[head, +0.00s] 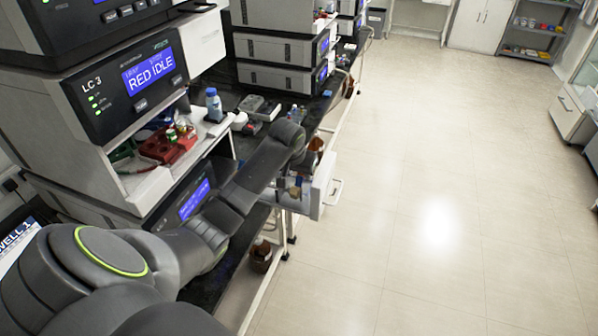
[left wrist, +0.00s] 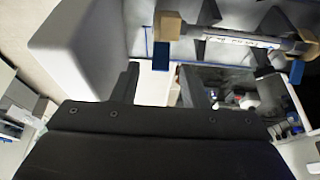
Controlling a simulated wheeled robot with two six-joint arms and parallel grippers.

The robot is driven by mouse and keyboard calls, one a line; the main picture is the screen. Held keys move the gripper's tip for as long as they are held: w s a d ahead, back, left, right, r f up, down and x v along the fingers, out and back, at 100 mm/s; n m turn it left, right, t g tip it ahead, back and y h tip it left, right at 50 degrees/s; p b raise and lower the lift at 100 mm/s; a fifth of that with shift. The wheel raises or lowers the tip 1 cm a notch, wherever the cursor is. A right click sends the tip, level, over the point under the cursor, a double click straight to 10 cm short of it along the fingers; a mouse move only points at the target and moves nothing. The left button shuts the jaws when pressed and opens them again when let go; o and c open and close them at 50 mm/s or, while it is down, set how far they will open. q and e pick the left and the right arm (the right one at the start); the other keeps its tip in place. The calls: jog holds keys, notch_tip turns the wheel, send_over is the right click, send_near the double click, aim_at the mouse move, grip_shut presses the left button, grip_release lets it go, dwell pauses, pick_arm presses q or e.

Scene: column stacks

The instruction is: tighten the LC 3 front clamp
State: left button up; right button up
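The LC 3 stack's upper unit (head: 120,90) shows "RED IDLE" on its blue display in the head view. My left arm reaches across in front of the stack, and its wrist hides part of what lies behind. In the left wrist view a grey column (left wrist: 235,38) with tan end fittings lies across the top. One blue clamp piece (left wrist: 161,53) is by its left end, another (left wrist: 296,70) by its right. I cannot tell which is the front clamp or how tight either is. My left gripper (left wrist: 160,76) is open and apart from the column, its fingers empty. My right gripper is not in view.
An open white door or drawer (head: 322,186) juts out beyond my left wrist. A red rack (head: 168,143) with vials and a blue-capped bottle (head: 213,104) stand nearby. Other stacks (head: 275,50) stand farther along the bench. The floor (head: 440,190) to the right is clear.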

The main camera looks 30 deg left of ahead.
pick_arm(q)
jog(key=shift+w+a+f, duration=0.1)
jog(key=shift+w+f, duration=0.15)
jog(key=shift+f, duration=0.4)
jog(key=shift+c, duration=0.3)
grip_shut()
jog(key=shift+w+a+f+g, duration=0.1)
jog(key=shift+w+g, duration=0.4)
jog(key=shift+g, duration=0.3)
jog(key=shift+w+a+f+g+h, duration=0.1)
jog(key=shift+w+f+g+h, duration=0.1)
jog(key=shift+g, duration=0.3)
jog(key=shift+w+f+g+h, duration=0.1)
jog(key=shift+w+g+h, duration=0.1)
jog(key=shift+g, duration=0.3)
